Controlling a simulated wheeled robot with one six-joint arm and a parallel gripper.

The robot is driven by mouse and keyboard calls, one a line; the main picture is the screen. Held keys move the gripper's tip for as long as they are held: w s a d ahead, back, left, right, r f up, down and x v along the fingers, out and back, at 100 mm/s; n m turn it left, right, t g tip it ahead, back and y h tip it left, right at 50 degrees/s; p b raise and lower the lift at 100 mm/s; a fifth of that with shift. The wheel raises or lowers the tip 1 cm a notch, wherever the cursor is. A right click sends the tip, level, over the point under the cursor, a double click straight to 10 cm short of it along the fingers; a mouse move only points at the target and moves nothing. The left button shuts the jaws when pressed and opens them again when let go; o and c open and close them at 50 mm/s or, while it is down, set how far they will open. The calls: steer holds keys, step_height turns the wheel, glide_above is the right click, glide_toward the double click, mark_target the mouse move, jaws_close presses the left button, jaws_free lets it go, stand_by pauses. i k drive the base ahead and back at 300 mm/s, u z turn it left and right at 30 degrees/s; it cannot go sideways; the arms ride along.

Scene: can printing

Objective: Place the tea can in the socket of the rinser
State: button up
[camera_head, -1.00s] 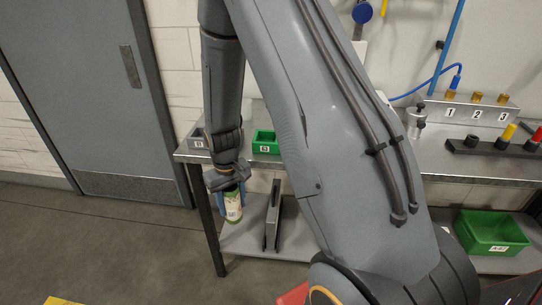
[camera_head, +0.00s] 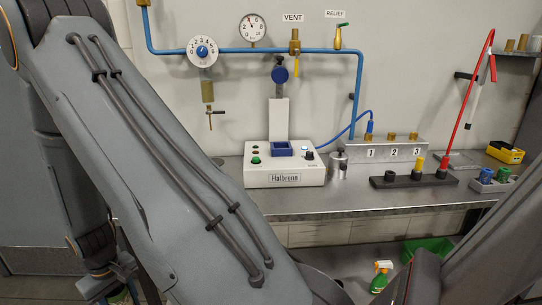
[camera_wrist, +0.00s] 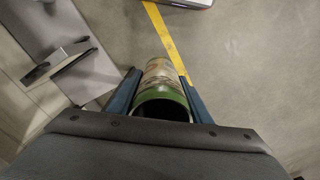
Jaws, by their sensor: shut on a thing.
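My gripper (camera_wrist: 162,76) is shut on the tea can (camera_wrist: 160,98), a cylinder with a green rim and a pale printed side, held between two blue fingers. The rim end of the can faces the wrist camera. In the head view my gripper is at the lower left, low beside the bench, and the picture's edge cuts it off. A white machine marked Halbrenn (camera_head: 285,177) stands on the bench with a blue square socket (camera_head: 281,149) on top, which looks empty. No label in view names the rinser. The can is well apart from this machine.
The steel bench (camera_head: 340,201) runs along the wall. A numbered block (camera_head: 390,150), a black rack (camera_head: 412,180) and a metal canister (camera_head: 338,165) stand right of the machine. My arm covers the left side.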

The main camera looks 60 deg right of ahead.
mark_target(281, 152)
steer(key=u, duration=0.05)
steer(key=k, duration=1.15)
steer(key=z, duration=1.4)
steer(key=i, duration=0.5)
steer(key=z, duration=0.05)
